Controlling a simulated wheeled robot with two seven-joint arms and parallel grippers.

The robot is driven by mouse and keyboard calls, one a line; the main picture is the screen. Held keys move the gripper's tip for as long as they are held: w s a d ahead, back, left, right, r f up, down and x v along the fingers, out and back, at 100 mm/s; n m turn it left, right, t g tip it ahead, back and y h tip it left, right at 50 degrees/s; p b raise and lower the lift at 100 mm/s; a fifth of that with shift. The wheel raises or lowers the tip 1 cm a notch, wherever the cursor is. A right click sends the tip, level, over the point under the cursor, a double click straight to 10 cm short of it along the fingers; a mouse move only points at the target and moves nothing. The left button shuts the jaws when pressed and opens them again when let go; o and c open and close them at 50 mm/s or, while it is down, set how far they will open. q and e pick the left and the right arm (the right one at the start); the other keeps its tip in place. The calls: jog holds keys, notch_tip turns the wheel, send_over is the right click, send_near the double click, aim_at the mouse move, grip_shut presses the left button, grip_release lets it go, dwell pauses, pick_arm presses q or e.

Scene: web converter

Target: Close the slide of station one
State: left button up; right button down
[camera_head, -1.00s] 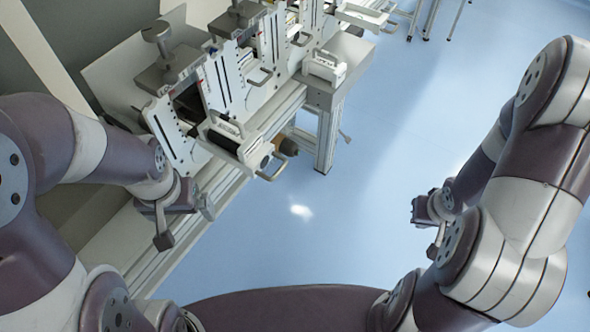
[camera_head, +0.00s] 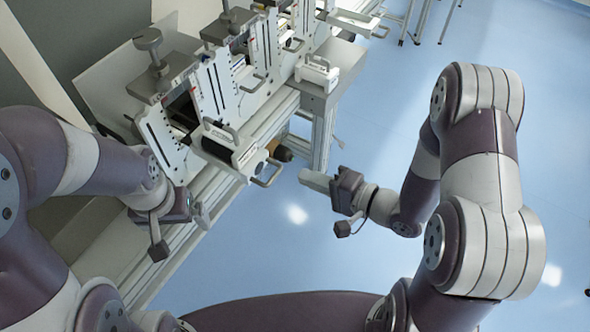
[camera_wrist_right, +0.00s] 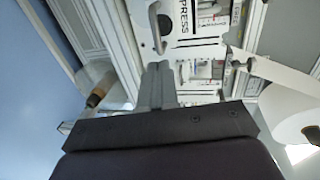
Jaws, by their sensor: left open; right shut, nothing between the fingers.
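The nearest station (camera_head: 170,118) stands on the bench at the left in the head view. Its slide (camera_head: 222,149) sticks out toward the floor side, with a metal handle (camera_head: 268,176) at its front end. I cannot read a station number. My right gripper (camera_head: 305,178) is shut and empty, a little to the right of this handle and apart from it. My left gripper (camera_head: 202,213) is open and empty beside the bench's near edge.
More stations (camera_head: 238,70) stand in a row behind the nearest one. A white handled block (camera_head: 317,74) sits on the bench end. A brown-tipped cylinder (camera_head: 282,153) juts out below the slide. The blue floor (camera_head: 300,250) right of the bench is clear.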

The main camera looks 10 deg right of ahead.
aim_at(282, 168)
pick_arm(q)
jog(key=shift+r, duration=0.35)
pick_arm(e)
jog(key=shift+x, duration=2.1)
pick_arm(q)
jog(key=shift+p, duration=0.3)
pick_arm(e)
jog(key=shift+w+a, duration=0.35)
jog(key=shift+a, duration=0.15)
jog(key=r+x, duration=0.1)
jog(key=x, duration=0.5)
jog(key=r+x, duration=0.1)
jog(key=x, duration=0.5)
jog(key=r+b+x, duration=0.1)
jog(key=x, duration=0.5)
jog(key=shift+w+a+r, duration=0.15)
jog(key=shift+w+a, duration=0.1)
jog(key=shift+a, duration=0.1)
pick_arm(q)
jog(key=shift+s+d+f, duration=0.15)
jog(key=shift+d+f, duration=0.1)
jog(key=shift+f, duration=0.25)
pick_arm(e)
jog(key=shift+r, duration=0.15)
jog(key=shift+w+r, duration=0.1)
pick_arm(q)
jog(key=shift+d, duration=0.1)
